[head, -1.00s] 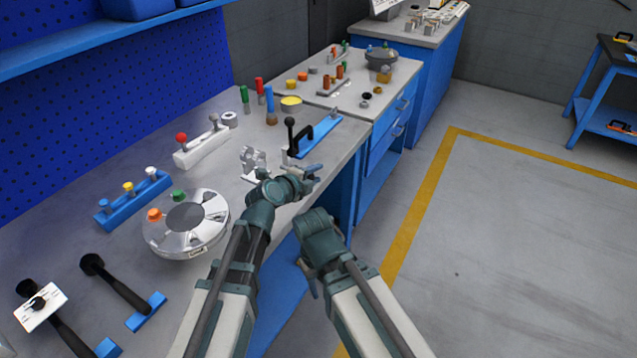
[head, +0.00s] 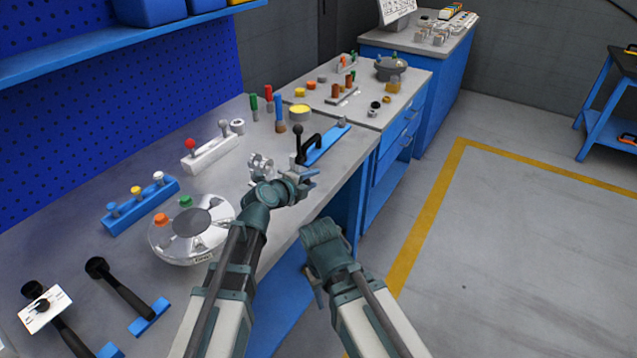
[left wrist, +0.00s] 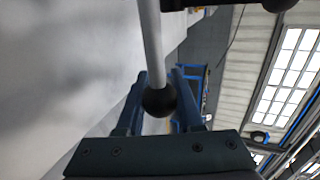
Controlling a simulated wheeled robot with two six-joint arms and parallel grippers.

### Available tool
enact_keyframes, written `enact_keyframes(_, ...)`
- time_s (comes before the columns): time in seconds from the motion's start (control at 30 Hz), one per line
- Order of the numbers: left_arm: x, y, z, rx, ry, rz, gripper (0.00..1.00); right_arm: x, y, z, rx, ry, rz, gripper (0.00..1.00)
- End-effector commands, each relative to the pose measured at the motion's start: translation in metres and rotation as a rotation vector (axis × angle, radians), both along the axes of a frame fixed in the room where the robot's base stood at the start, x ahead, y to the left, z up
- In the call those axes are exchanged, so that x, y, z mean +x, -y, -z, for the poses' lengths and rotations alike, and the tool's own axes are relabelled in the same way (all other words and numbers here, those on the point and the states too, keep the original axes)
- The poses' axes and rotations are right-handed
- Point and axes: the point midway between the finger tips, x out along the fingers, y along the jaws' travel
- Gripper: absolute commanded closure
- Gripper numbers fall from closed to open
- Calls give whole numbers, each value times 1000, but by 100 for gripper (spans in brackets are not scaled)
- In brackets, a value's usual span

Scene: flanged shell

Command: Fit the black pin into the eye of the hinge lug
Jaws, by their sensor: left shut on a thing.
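The silver hinge lug (head: 260,166) stands on the grey bench in the head view, just left of and beyond my left gripper (head: 304,183). In the left wrist view my left gripper (left wrist: 160,85) is shut on the black pin (left wrist: 160,101). Its black ball end sits between the blue fingers and a grey rod runs up out of the picture. In the head view the held pin is hard to pick out against the gripper. The lug's eye is too small to make out. My right gripper (head: 317,283) hangs beside the bench edge, mostly hidden by its own arm.
A blue bar (head: 328,144) with a black handle (head: 311,146) and a black knob (head: 298,131) lies close beyond my left gripper. A round silver flanged shell (head: 192,240) is to the left. A white block (head: 210,155) stands behind.

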Motion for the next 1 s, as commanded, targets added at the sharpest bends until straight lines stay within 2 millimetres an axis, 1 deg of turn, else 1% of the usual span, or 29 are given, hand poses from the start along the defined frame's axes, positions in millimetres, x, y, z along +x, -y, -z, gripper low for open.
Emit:
enact_keyframes(0.1, 6, -8, 0, -2, 0, -2, 100, 0, 0, 0, 0, 0, 0, 50)
enact_keyframes(0.3, 11, -15, 0, 0, 1, -1, 100, 0, 0, 0, 0, 0, 0, 50)
enact_keyframes(1.0, 12, -17, -1, -1, 1, 0, 100, 0, 0, -1, 0, 0, 0, 50)
